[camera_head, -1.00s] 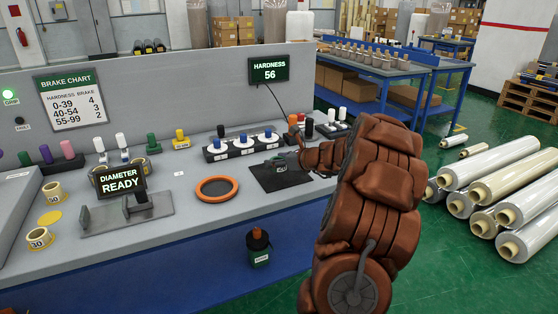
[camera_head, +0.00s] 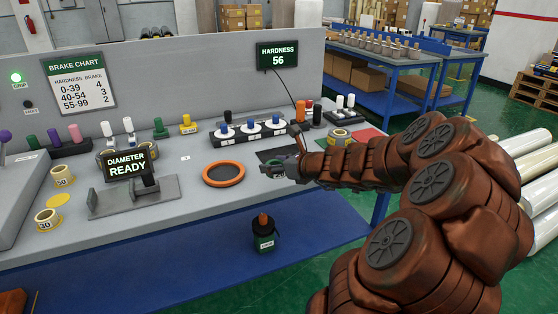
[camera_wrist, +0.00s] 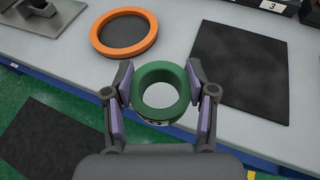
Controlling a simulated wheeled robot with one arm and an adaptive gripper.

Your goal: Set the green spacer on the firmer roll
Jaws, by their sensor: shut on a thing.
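My gripper (camera_wrist: 160,76) is shut on the green spacer (camera_wrist: 146,72), a thick ring with a pale label partly showing at its lower side. In the wrist view the spacer is in front of the grey bench top, left of a black mat (camera_wrist: 237,60). In the head view my gripper (camera_head: 287,169) is near that mat (camera_head: 270,154), and the spacer is mostly hidden. Cream rolls with yellow labels stand on the bench: one marked 50 (camera_head: 63,176), one marked 30 (camera_head: 47,220), and one at the right (camera_head: 340,138). Which roll is firmer cannot be told.
An orange ring (camera_head: 240,178) with a dark centre lies left of the gripper. The diameter gauge (camera_head: 126,165) reads READY; the hardness display (camera_head: 278,55) reads 56. Pegs stand along the back.

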